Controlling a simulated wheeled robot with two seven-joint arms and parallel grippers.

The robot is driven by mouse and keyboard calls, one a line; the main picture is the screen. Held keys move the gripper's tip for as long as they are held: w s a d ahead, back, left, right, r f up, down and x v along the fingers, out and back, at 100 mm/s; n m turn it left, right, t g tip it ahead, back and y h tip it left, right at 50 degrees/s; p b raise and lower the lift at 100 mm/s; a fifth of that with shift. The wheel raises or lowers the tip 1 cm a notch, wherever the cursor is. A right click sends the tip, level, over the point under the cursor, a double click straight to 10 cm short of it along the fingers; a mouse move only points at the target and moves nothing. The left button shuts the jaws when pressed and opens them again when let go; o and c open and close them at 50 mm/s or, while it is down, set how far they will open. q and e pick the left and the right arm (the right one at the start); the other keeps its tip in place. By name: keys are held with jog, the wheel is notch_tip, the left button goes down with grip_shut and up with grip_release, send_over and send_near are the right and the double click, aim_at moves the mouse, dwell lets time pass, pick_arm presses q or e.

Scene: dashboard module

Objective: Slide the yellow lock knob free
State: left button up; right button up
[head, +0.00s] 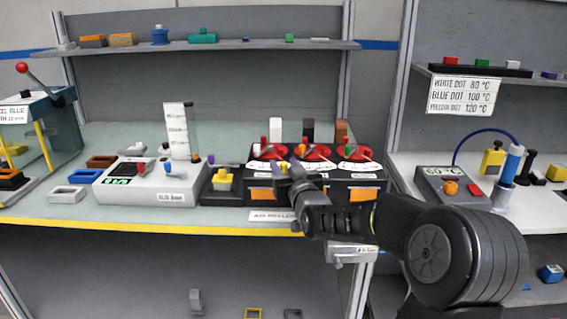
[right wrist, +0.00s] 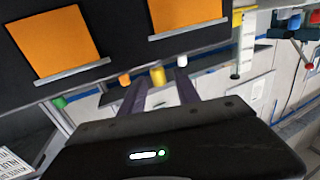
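The black dashboard module (head: 317,181) stands on the bench, with red dials on its top and orange panels on its front. A small yellow knob (right wrist: 157,75) shows in the right wrist view between the two dark finger ends of my right gripper (right wrist: 159,84). There is a visible gap on each side of it, so the gripper is open around or just short of it; the depth is hard to tell. In the head view the right gripper (head: 287,170) reaches the module's front left part, and a small yellow-orange spot shows between its fingers. My left gripper is not in view.
A white device (head: 150,184) with a clear tube stands left of the module. A small yellow block (head: 222,176) on a black base sits between them. Three upright blocks stand behind the dials. A grey heater box (head: 452,190) is on the right bench. My right arm covers the module's right front.

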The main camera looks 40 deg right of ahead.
jog(key=shift+w+d, duration=0.25)
jog(key=shift+w, duration=0.4)
grip_shut()
dwell(1.0)
